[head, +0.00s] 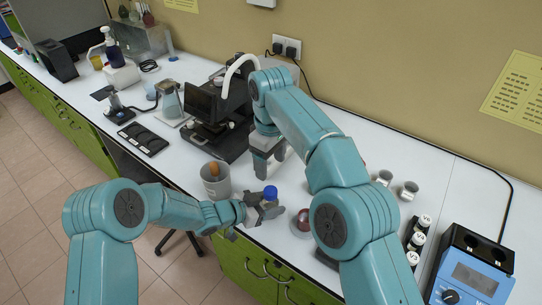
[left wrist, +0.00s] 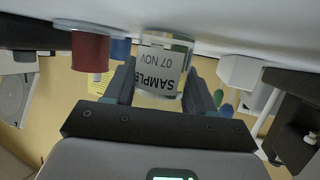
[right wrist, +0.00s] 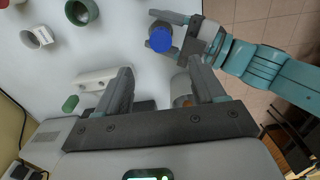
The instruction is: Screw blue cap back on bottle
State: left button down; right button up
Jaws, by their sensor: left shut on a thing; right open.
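The sample bottle (left wrist: 158,65) is clear, with a white label reading SAMPLE 07 NOV. My left gripper (left wrist: 160,92) is shut on it and holds it near the front of the bench in the head view. The blue cap (head: 270,192) sits at the top of the bottle, above the left fingers. It also shows from above as a blue disc in the right wrist view (right wrist: 160,40). I cannot tell how tightly it sits. My right gripper (head: 267,163) is open and empty, behind the bottle and cap in the head view; the cap lies beyond its fingertips (right wrist: 163,78).
A beaker (head: 216,185) with a brown item stands left of the bottle. A red-topped jar (head: 303,221) stands close on its right.

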jog(key=shift+r, duration=0.9)
jog(key=shift+d, duration=0.1)
pick_arm(q)
jog(key=shift+c, duration=1.4)
grip_release()
jog(key=b+v, duration=0.2)
jog(key=v, duration=1.4)
jog(key=shift+a, duration=0.15)
pick_arm(e)
notch_tip(320, 180, down, 2)
jog(key=shift+f, duration=0.1)
